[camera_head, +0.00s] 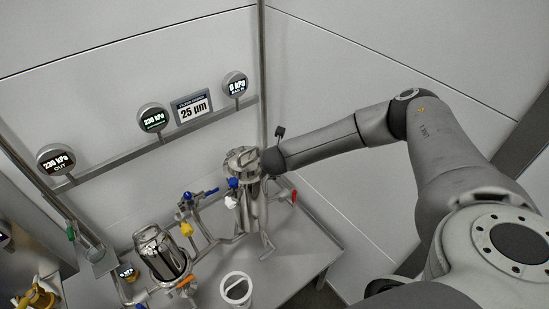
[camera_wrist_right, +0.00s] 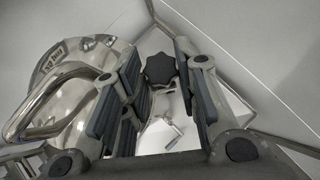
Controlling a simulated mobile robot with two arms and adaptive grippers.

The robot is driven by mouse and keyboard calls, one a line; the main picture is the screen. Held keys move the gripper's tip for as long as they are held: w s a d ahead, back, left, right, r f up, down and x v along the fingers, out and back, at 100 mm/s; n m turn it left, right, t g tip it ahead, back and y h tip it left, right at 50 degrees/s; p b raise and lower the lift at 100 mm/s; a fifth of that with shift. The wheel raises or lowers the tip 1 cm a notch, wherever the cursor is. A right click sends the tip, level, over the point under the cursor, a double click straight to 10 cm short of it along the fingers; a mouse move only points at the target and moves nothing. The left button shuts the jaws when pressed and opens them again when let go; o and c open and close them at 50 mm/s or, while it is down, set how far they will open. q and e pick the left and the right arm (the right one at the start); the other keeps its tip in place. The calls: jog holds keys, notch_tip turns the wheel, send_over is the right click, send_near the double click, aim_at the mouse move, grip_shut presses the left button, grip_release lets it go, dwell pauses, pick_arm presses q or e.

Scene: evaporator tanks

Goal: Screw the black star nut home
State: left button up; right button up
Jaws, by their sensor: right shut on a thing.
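The black star nut (camera_wrist_right: 159,69) shows in the right wrist view, between the fingertips of my right gripper (camera_wrist_right: 158,62). The padded fingers are shut on it from both sides. Its underside and thread are hidden. The shiny steel tank lid (camera_wrist_right: 112,52) with its bent tube handle (camera_wrist_right: 50,103) lies to the left of the fingers. In the head view, my right arm reaches in from the right to the top of the steel tank (camera_head: 250,205), and the nut cannot be made out there. My left gripper is not in view.
A second shiny vessel (camera_head: 160,252) stands at the lower left among pipes with coloured valve handles. A white bucket (camera_head: 236,289) stands at the front of the table (camera_head: 290,265). Round pressure gauges (camera_head: 153,118) hang on a wall rail behind. The table's right side is mostly clear.

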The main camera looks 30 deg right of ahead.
jog(key=shift+w+r, duration=0.1)
jog(key=o, duration=1)
jog(key=shift+d, duration=0.1)
jog(key=shift+v, duration=4)
jog(key=shift+d, duration=0.1)
